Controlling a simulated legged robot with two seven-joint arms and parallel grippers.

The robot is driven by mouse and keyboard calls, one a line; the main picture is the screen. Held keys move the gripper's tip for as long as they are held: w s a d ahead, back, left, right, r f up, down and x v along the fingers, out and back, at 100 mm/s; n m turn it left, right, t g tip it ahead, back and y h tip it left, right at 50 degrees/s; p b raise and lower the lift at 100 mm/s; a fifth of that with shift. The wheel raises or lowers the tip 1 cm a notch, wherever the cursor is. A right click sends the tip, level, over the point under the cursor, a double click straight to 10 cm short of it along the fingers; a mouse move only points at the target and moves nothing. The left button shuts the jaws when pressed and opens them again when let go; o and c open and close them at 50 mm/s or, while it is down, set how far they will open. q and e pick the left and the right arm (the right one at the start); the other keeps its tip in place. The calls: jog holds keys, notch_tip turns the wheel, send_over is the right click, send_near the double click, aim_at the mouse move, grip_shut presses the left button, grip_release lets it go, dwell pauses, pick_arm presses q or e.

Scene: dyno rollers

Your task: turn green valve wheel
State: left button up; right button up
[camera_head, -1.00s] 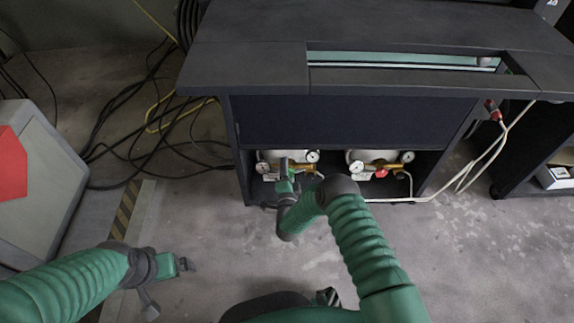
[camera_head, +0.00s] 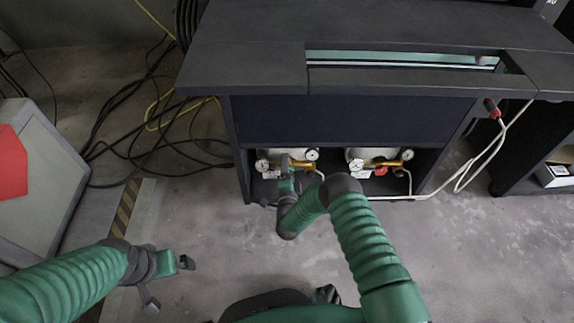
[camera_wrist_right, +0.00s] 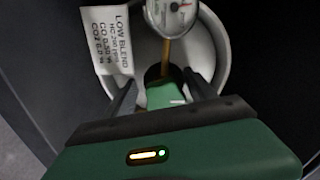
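The green valve wheel (camera_wrist_right: 166,95) shows in the right wrist view in front of a white gas cylinder (camera_wrist_right: 215,58). My right gripper (camera_wrist_right: 161,80) has its two dark fingers apart, one on each side of the wheel. A small gap shows at the left finger; contact at the right finger is unclear. In the head view my right gripper (camera_head: 286,168) reaches into the cabinet at the left cylinder, and the arm partly hides the wheel. My left gripper (camera_head: 186,262) hangs over the floor at the lower left, away from the cabinet; its fingers are too small to read.
A dark cabinet (camera_head: 350,120) overhangs the cylinders. A second cylinder (camera_head: 365,154) with a red valve wheel (camera_head: 380,171) stands to the right. A gauge (camera_wrist_right: 172,14) sits just beyond the wheel. A white hose (camera_head: 465,176) runs right; cables (camera_head: 125,140) lie left.

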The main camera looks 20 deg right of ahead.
jog(key=shift+r, duration=0.1)
jog(key=shift+s+a+r+p, duration=0.1)
jog(key=shift+s+a+p, duration=0.05)
jog(key=shift+s+p, duration=0.15)
jog(key=p+v, duration=0.8)
jog(key=v, duration=0.8)
jog(key=shift+s, duration=0.1)
